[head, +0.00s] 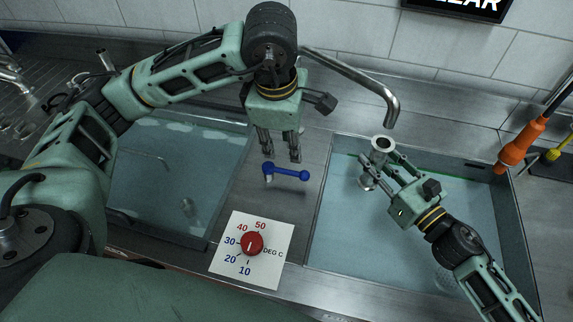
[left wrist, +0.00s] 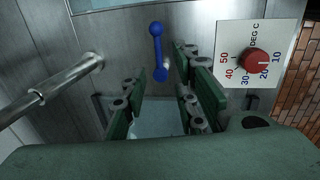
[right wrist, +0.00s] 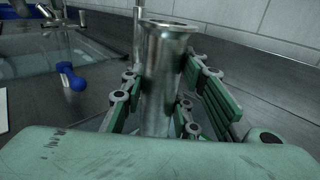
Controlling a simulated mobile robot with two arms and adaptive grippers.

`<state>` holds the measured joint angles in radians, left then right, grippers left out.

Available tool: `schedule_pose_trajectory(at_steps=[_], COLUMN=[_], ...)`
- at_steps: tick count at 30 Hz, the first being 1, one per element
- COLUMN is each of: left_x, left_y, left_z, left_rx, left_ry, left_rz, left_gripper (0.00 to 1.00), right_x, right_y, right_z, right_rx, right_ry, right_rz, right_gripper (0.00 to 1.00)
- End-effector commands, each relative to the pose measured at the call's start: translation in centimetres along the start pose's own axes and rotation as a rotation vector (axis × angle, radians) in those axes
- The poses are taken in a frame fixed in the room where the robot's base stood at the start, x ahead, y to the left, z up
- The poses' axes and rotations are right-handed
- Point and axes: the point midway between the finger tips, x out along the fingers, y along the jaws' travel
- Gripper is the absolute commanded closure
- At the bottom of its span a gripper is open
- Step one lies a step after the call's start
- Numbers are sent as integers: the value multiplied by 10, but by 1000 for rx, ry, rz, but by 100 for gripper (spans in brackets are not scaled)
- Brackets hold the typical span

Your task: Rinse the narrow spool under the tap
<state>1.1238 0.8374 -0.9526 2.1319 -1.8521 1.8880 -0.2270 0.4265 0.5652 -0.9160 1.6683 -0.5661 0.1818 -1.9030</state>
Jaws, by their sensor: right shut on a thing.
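The narrow spool (head: 383,144) is a shiny metal tube with flared ends. My right gripper (head: 378,166) is shut on it and holds it upright over the right basin, just below the tap. It fills the middle of the right wrist view (right wrist: 165,70). The tap (head: 388,105) is a bent metal spout above the right basin; I see no water leaving it. The blue lever (head: 288,173) lies on the counter between the basins. My left gripper (head: 281,156) is open and empty just behind the lever, and its parted fingers show in the left wrist view (left wrist: 155,95).
A red temperature dial (head: 252,243) on a white plate points near 10 to 20 or toward the lower numbers; its exact setting is unclear. Water-filled basins lie left (head: 175,180) and right (head: 335,235). An orange-handled tool (head: 522,145) stands at right.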

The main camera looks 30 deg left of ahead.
Motion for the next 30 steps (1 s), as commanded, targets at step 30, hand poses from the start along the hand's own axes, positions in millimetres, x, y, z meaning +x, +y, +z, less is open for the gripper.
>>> schedule_pose_trajectory(at_steps=[30], left_x=[116], left_y=[4], left_z=[-6], left_rx=[28], left_ry=[30], left_rz=[30], left_gripper=[73], right_x=[0], right_y=[0], right_z=[1], right_rx=[0], right_ry=[-2], right_rz=[0], right_gripper=[100])
